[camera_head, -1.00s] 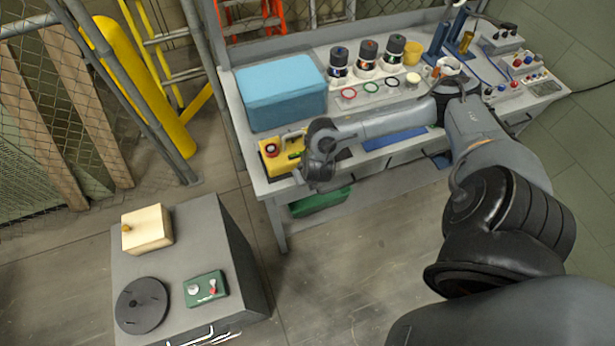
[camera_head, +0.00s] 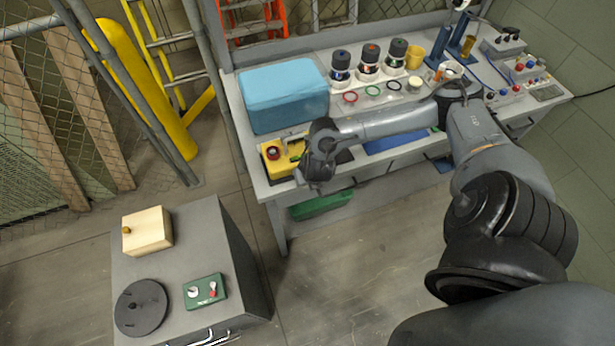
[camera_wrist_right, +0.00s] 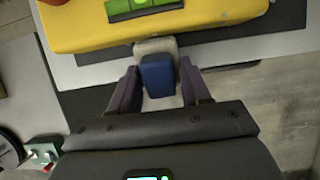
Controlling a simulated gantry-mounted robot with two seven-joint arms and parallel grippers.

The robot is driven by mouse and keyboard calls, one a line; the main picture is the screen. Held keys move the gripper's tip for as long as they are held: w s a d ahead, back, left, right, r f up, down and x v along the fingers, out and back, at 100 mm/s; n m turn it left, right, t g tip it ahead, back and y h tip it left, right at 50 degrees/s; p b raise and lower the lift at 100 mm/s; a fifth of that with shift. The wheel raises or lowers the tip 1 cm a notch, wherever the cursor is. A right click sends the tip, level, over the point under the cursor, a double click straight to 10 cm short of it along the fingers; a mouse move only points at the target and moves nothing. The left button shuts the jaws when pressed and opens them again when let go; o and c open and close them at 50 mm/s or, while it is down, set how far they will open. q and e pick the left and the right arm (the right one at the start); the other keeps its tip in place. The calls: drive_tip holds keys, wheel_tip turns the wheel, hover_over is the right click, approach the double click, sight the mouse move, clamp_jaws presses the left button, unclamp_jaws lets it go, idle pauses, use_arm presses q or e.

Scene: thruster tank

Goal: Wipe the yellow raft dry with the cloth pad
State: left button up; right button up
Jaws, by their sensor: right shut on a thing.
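The yellow raft (camera_head: 272,166) sits at the left front of the workbench, with a red round part and a green part on top. In the right wrist view the raft (camera_wrist_right: 85,25) spans the top, with a bright green block on it. My right gripper (camera_head: 318,172) is beside the raft's right end in the head view. In the wrist view my right gripper (camera_wrist_right: 158,82) is shut on the cloth pad, which has a blue grip (camera_wrist_right: 158,75) and a pale grey pad end (camera_wrist_right: 155,46). The pad end is at the raft's near edge; I cannot tell whether they touch. My left gripper is out of view.
A blue box (camera_head: 285,95) stands behind the raft. Several dark-capped jars (camera_head: 367,65) and coloured rings stand farther right on the workbench (camera_head: 262,188). A grey cabinet (camera_head: 190,235) with a wooden block, black disc and green switch box is at lower left.

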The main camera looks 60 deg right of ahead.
drive_tip(key=shift+s+d, duration=0.1)
drive_tip(key=shift+s+d+b, duration=0.4)
drive_tip(key=shift+s+d, duration=0.2)
drive_tip(key=shift+s, duration=0.1)
drive_tip(key=shift+d, duration=0.15)
drive_tip(key=shift+s+d+b, duration=0.45)
drive_tip(key=shift+s+d, duration=0.2)
drive_tip(key=shift+d, duration=0.05)
drive_tip(key=shift+d, duration=0.15)
drive_tip(key=shift+s+d+b, duration=0.45)
drive_tip(key=shift+s+d, duration=0.25)
